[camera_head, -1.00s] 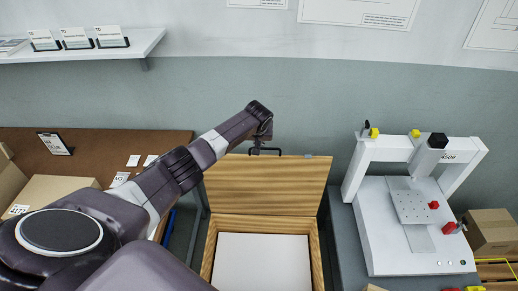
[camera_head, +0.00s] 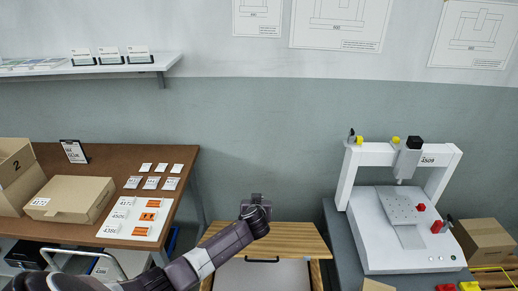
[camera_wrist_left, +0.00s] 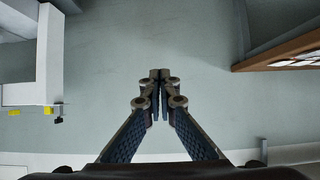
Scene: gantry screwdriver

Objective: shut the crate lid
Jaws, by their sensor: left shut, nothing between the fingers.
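The wooden crate (camera_head: 318,273) stands at the bottom middle of the head view, with its white inside showing in front. Its wooden lid (camera_head: 300,238) is tilted forward over the rear part of the crate, partly shut. The dark handle (camera_head: 262,261) is on the lid's near edge. My left gripper (camera_head: 256,198) is behind and above the lid, apart from the handle; whether it touches the lid cannot be told. In the left wrist view, its fingers (camera_wrist_left: 160,112) are shut and empty, facing the grey wall. My right gripper is not in view.
A brown table (camera_head: 180,165) with a cardboard box (camera_head: 70,198) and cards stands at the left. A white gantry machine (camera_head: 405,245) stands on a grey bench close to the crate's right. A shelf (camera_head: 110,67) hangs at upper left.

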